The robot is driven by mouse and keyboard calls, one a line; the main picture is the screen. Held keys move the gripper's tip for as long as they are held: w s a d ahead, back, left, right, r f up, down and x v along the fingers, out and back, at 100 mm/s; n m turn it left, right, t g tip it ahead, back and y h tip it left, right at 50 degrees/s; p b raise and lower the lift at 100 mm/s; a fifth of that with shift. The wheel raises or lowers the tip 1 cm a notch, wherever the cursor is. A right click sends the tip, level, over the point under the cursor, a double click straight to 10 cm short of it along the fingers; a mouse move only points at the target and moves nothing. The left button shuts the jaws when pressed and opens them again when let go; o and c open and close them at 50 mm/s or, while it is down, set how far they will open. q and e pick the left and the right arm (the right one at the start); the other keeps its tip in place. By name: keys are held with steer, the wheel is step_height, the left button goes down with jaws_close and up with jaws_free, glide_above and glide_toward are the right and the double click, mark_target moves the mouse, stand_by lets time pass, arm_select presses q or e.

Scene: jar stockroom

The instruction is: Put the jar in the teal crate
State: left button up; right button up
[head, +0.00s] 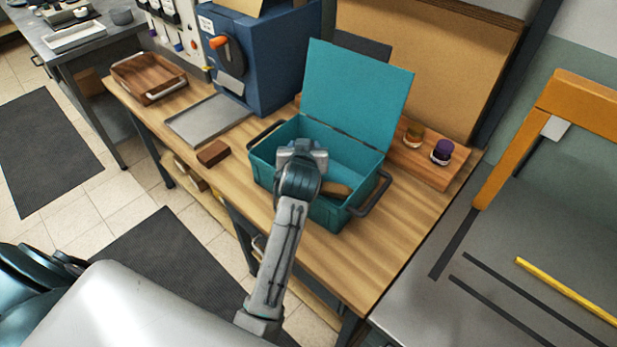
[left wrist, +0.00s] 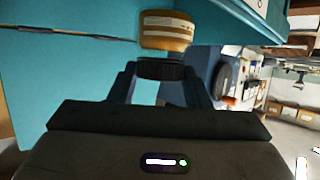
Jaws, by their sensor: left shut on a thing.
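The teal crate (head: 262,172) stands on the wooden workbench with its lid (head: 357,95) raised at the back. My left gripper (head: 302,150) is over the crate's left part in the head view, and its fingertips are hidden there. In the left wrist view, my left gripper (left wrist: 160,80) is shut on a jar (left wrist: 167,31) with an amber body and a dark lid between the fingers. Teal crate surfaces show around the jar. The head view hides the jar behind my arm. Whether the jar touches the crate floor cannot be told. My right gripper is not in view.
A brown piece (head: 336,190) lies inside the crate at the right. A brown block (head: 212,153), grey tray (head: 208,119) and blue machine (head: 270,60) are at the left.

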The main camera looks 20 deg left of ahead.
arm_select(q)
steer(key=w+a+r+n+g+y+p, duration=0.2)
steer(key=w+a+n+g+y, duration=0.2)
steer(key=w+a+n+y, duration=0.15)
steer(key=shift+n+y, duration=0.25)
steer(key=shift+n, duration=0.2)
steer(key=f+p, duration=0.1)
steer(key=f, duration=0.2)
steer(key=a+f+p, duration=0.1)
steer(key=f, duration=0.5)
steer(key=shift+w+a+f+p, duration=0.25)
steer(key=shift+w+f+p, duration=0.05)
steer(key=shift+w+p, duration=0.1)
steer(key=shift+s+f+b, duration=0.1)
steer(key=shift+f+b, duration=0.5)
steer(key=shift+b, duration=0.35)
steer(key=o, duration=1.1)
steer(key=shift+s, duration=0.1)
steer(key=shift+o, duration=0.2)
steer(key=shift+f, duration=0.15)
